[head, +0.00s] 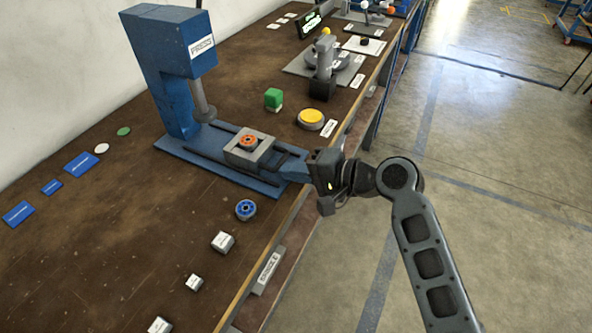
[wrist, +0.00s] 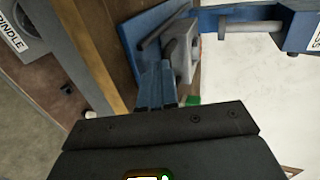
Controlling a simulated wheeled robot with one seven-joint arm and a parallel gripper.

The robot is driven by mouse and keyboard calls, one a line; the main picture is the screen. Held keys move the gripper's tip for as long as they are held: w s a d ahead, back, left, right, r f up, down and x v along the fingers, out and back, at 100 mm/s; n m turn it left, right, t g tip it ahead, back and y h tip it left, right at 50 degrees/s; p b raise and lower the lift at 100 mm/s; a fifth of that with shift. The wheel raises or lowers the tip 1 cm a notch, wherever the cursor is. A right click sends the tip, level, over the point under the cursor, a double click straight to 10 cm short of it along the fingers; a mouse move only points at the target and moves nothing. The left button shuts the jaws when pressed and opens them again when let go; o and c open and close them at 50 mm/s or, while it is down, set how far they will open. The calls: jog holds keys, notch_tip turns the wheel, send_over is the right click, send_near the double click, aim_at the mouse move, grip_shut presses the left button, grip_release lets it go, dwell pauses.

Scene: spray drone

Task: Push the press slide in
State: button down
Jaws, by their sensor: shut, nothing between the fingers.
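The blue press (head: 178,75) stands on the bench, with its column and ram at the back of a blue base (head: 205,150). The press slide (head: 238,153) is a grey block on dark rails, set forward of the ram, with an orange ring (head: 248,140) in it. My gripper (head: 284,163) is shut and empty, low over the front end of the base, pointing at the slide's near side. In the wrist view, the shut blue fingers (wrist: 165,65) reach close to the grey slide (wrist: 183,50). I cannot tell whether they touch it.
A blue-rimmed ring (head: 245,209) and small white labelled blocks (head: 222,242) lie in front. A green block (head: 273,99) and yellow button (head: 311,118) stand right of the press. The bench's front edge runs under my arm; the floor beyond is clear.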

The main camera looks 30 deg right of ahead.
aim_at(253, 153)
jog(key=w+a, duration=0.2)
jog(key=w, duration=0.1)
jog(key=w+a, duration=0.2)
jog(key=w, duration=0.1)
jog(key=w+a, duration=0.2)
jog(key=w, duration=0.1)
jog(key=shift+w+a, duration=0.2)
jog(key=shift+a, duration=0.15)
jog(key=shift+w+a+r, duration=0.1)
